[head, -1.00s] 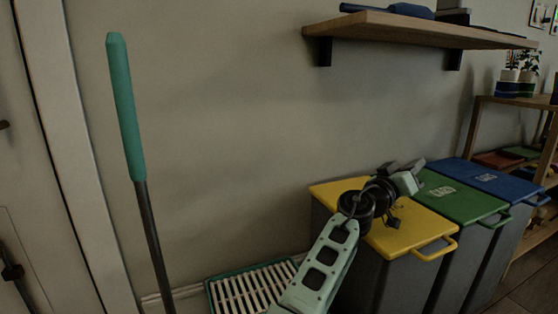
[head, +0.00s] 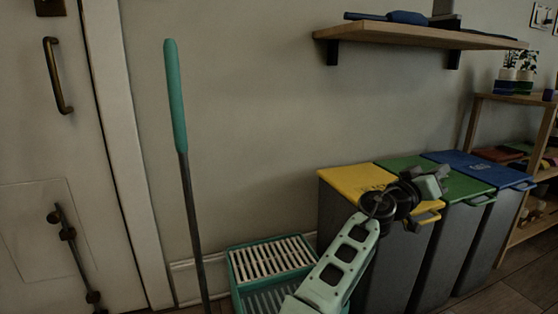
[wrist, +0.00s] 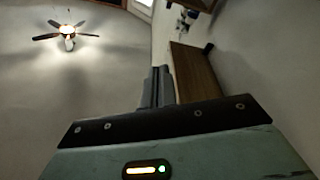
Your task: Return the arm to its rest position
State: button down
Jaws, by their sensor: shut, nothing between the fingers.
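My gripper (head: 432,181) is at the end of my pale green arm, which reaches up from the bottom of the head view. In the head view it shows in front of the bins' lids, with nothing held. In the wrist view the fingers (wrist: 157,86) stand close together, pointing up toward the ceiling side of the room, with no object between them.
Bins with yellow (head: 355,181), green (head: 455,183) and blue (head: 478,167) lids stand along the wall behind my arm. A wall shelf (head: 420,32) hangs above. A teal-handled mop (head: 178,110) and teal bucket (head: 262,262) stand left, near a door (head: 60,150). A ceiling fan (wrist: 68,33) is overhead.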

jog(key=s+d+f+m+g+y+p, duration=0.1)
jog(key=s+d+f+g+y, duration=0.2)
jog(key=s+d+f+g, duration=0.4)
jog(key=s+d+f+m+g+y+p, duration=0.15)
jog(key=s+d+f, duration=0.3)
jog(key=f, duration=0.45)
jog(key=s+a+f+n+g+y, duration=0.3)
jog(key=s+a+f+g+y, duration=0.1)
jog(key=s+a+f+y, duration=0.5)
jog(key=s+a+r+n+y+p, duration=0.1)
jog(key=s+a+r+n, duration=0.1)
jog(key=a, duration=0.4)
jog(key=s+a+r+n+y, duration=0.1)
jog(key=s+a+y, duration=0.1)
jog(key=a, duration=0.4)
jog(key=s+a+r+n+t+y+p, duration=0.1)
jog(key=s+a+r+n, duration=0.5)
jog(key=r, duration=0.3)
jog(key=s+a+r+n+t+y+p, duration=0.2)
jog(key=s+a+r+n, duration=0.4)
jog(key=r, duration=0.4)
notch_tip(320, 180, up, 38)
jog(key=a+m+p, duration=0.1)
jog(key=p, duration=3.6)
jog(key=shift+p, duration=0.35)
